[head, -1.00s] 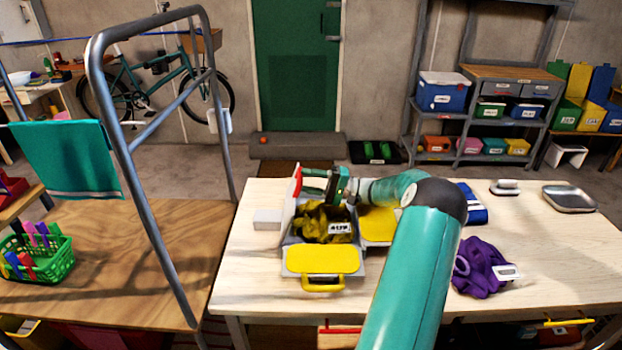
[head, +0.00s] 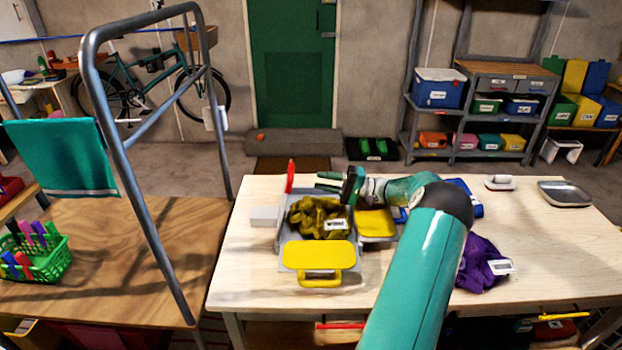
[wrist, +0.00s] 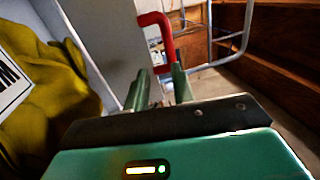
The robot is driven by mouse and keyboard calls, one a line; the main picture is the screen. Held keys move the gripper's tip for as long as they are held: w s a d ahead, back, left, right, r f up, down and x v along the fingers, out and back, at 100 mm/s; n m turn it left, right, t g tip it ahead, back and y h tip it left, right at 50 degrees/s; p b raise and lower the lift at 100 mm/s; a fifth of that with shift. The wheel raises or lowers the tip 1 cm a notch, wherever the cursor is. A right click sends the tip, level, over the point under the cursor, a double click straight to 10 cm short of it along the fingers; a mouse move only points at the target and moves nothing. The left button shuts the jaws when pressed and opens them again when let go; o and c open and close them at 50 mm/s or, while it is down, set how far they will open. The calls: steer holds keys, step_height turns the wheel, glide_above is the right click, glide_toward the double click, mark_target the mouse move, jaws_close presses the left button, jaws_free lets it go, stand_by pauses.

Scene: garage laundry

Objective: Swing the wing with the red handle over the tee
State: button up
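The open grey box (head: 279,245) on the pale table holds a bunched olive-yellow tee (head: 318,218) with a white label.
A yellow front wing (head: 318,256) and a yellow right wing (head: 376,222) lie folded outward. A pale block (head: 264,216) sits left of the box. Purple cloth (head: 482,262) and a blue item lie right of my arm. A metal frame (head: 135,170) stands left of the table.

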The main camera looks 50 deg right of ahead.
steer(key=v, duration=0.8)
steer(key=shift+s+d+r, duration=0.1)
steer(key=shift+r, duration=0.05)
